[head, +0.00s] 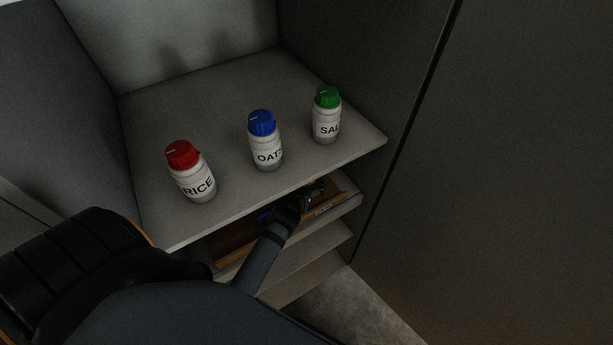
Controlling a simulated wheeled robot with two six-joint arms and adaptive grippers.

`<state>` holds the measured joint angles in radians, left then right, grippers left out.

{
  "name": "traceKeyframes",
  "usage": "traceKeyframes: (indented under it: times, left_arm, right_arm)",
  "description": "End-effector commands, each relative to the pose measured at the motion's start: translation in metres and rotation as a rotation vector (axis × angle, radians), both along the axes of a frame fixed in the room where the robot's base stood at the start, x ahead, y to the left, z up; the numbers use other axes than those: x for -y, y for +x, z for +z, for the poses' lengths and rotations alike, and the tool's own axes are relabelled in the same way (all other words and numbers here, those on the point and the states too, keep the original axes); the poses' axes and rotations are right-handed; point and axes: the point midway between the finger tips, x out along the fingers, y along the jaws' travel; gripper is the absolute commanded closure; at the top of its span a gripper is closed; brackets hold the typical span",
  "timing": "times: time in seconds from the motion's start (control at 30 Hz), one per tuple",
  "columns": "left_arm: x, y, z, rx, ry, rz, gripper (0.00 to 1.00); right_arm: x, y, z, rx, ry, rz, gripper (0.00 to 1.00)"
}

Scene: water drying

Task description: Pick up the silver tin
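I cannot make out a silver tin for certain. A small dark, shiny shape shows at the far end of my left gripper (302,201), and I cannot tell whether it is part of the fingers or a separate thing. My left arm comes in from the lower left and reaches into the space under the top shelf (190,115). The gripper is over a brown wooden tray (233,241) on the shelf below. The top shelf's edge and the shadow hide part of the gripper, so its fingers cannot be read. My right gripper is not in view.
On the top shelf stand a red-capped RICE jar (194,181), a blue-capped OATS jar (266,152) and a green-capped SALT jar (326,126), all upright. A small blue patch (262,217) shows beside my gripper. A dark cabinet panel (490,170) stands close on the right.

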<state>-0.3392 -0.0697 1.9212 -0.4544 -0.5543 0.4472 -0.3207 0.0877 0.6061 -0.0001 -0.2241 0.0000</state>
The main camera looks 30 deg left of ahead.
Motion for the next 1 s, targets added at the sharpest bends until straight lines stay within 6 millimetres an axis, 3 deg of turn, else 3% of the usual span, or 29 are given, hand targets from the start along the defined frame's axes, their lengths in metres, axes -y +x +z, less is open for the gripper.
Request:
traceKeyframes:
  times: [0.13,0.23,0.4,0.7,1.0]
  left_arm:
    - [-0.002,0.004,-0.003,0.0,0.001,0.0,0.1]
    - [-0.008,0.017,-0.013,0.002,0.004,-0.001,0.1]
    - [-0.017,0.039,-0.025,0.001,0.002,-0.001,0.1]
    - [-0.018,0.044,-0.023,-0.002,0.0,0.0,0.1]
    - [-0.018,0.044,-0.023,-0.002,0.0,0.0,0.51]
  right_arm:
    - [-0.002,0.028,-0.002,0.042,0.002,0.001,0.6]
    - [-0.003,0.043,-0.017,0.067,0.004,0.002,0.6]
    - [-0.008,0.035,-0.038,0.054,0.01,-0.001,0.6]
    - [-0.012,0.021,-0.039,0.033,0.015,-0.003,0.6]
    - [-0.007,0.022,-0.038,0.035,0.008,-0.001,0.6]
